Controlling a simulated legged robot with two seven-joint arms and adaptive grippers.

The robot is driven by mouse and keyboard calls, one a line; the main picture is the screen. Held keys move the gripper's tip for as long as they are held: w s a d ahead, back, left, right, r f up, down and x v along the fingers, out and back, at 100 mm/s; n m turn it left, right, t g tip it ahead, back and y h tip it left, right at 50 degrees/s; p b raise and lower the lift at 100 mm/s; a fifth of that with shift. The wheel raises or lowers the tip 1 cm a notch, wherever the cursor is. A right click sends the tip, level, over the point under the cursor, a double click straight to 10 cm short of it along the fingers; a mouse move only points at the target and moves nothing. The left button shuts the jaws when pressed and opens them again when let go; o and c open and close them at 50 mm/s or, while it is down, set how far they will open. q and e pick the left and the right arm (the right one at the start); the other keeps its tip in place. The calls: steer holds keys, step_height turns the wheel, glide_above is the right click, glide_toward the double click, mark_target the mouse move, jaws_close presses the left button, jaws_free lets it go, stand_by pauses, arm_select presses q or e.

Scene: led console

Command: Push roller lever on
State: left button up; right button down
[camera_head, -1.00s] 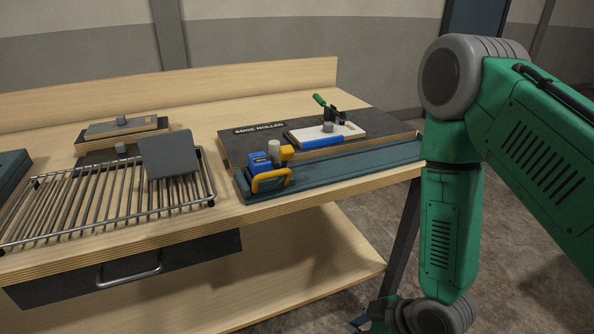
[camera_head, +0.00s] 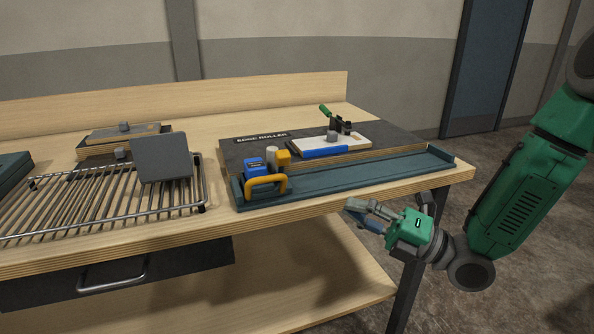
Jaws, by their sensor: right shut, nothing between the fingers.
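The edge roller station is a dark board (camera_head: 240,152) labelled "EDGE ROLLER" on the right part of the bench. On it a white panel with a blue edge (camera_head: 326,152) lies under a clamp with a green lever handle (camera_head: 325,111). A blue and yellow roller unit (camera_head: 264,176) with a yellow handle stands at the left end of a dark teal track (camera_head: 365,173). My right gripper (camera_head: 352,209) is shut and empty, just off the bench's front edge, below and right of the roller unit. It touches nothing that I can see. My left gripper is not in view.
A wire rack (camera_head: 90,205) holding an upright grey plate (camera_head: 163,158) stands on the left. Stacked boards (camera_head: 125,137) lie behind it. A drawer with a metal handle (camera_head: 112,280) is under the bench top. Floor space is free on the right.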

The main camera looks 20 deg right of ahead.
steer(key=shift+a, duration=0.15)
glide_toward(281, 162)
steer(key=x, duration=0.6)
steer(key=shift+w+a+r, duration=0.1)
steer(key=shift+w+a, duration=0.15)
steer(key=shift+a, duration=0.05)
